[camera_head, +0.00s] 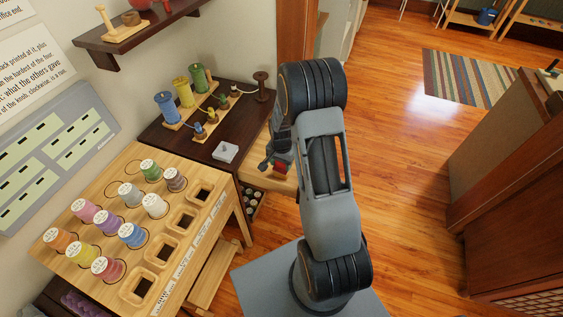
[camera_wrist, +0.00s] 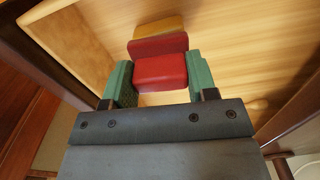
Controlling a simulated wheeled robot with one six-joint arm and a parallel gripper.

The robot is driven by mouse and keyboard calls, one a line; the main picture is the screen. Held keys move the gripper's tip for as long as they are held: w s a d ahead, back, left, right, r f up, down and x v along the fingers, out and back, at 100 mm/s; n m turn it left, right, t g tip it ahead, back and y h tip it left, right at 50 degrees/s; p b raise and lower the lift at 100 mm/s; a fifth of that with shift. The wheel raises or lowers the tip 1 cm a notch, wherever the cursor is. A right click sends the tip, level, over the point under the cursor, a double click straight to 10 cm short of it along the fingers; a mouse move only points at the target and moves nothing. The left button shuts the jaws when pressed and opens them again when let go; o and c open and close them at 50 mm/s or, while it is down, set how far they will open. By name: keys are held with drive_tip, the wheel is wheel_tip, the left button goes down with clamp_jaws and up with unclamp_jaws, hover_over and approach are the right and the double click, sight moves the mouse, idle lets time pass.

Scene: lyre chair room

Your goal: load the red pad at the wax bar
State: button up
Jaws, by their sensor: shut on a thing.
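The red pad (camera_wrist: 160,71) is a red block with a raised red back part. It sits between the two green fingers of my gripper (camera_wrist: 160,84) in the wrist view, and the gripper is shut on it. In the head view my gripper (camera_head: 271,165) is left of my arm, and a little red (camera_head: 281,169) shows there. A tan-yellow piece (camera_wrist: 160,28) shows just beyond the red pad; I cannot tell whether it is the wax bar or whether they touch. Pale wood (camera_wrist: 235,45) lies behind and around them.
A wooden rack (camera_head: 122,183) with several coloured spools and empty square sockets stands at the left. The floor (camera_head: 405,200) to the right is clear.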

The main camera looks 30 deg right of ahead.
drive_tip(key=shift+s+f+b, duration=0.1)
drive_tip(key=shift+f+b, duration=0.4)
drive_tip(key=shift+f, duration=0.1)
idle(1.9)
drive_tip(key=shift+r+p, duration=2.5)
drive_tip(key=shift+r, duration=1.1)
drive_tip(key=shift+f, duration=0.1)
